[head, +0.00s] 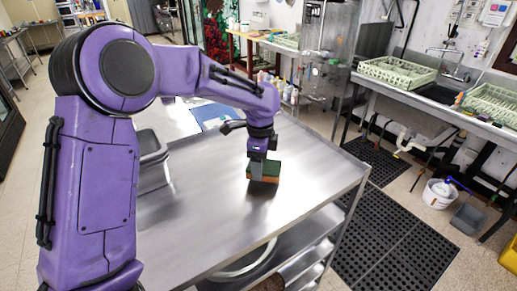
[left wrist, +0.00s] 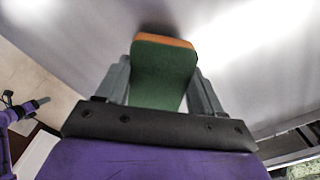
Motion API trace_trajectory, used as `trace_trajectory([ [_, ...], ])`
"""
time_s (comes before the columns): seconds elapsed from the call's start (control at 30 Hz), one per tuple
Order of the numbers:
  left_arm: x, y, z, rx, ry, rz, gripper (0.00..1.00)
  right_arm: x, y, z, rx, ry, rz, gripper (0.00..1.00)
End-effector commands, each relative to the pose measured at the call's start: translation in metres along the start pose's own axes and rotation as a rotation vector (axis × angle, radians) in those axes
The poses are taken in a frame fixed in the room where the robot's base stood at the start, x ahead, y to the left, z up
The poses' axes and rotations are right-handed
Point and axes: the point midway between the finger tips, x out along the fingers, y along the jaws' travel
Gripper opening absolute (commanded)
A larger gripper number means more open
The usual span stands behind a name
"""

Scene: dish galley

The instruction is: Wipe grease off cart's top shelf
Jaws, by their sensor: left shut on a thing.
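The cart's steel top shelf (head: 222,221) fills the middle of the head view and shows as a grey, shiny surface in the left wrist view (left wrist: 75,35). My left gripper (head: 262,172) is low over the shelf, shut on a green and orange-brown sponge (head: 266,178). In the left wrist view the sponge (left wrist: 163,70) sits between the two grey fingers, its orange edge toward the shelf. The sponge looks down at the shelf surface, but I cannot tell for sure that it touches. No grease stands out against the reflections. My right gripper is not in view.
Grey metal pans (head: 152,160) stand at the cart's left, partly behind my arm. A blue sheet (head: 213,114) lies near the far edge. The shelf around the sponge is clear. A sink counter with green racks (head: 397,72), a floor mat (head: 392,235) and a bucket (head: 439,193) are to the right.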

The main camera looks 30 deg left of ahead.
Motion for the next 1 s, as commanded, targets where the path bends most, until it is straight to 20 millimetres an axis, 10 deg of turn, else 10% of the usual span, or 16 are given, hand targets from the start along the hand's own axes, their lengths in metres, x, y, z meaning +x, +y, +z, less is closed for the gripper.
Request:
trace_trajectory([
  [1.0,-0.055,0.001,0.004,-0.008,0.0,-0.001,0.39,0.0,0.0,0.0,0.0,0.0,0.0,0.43],
])
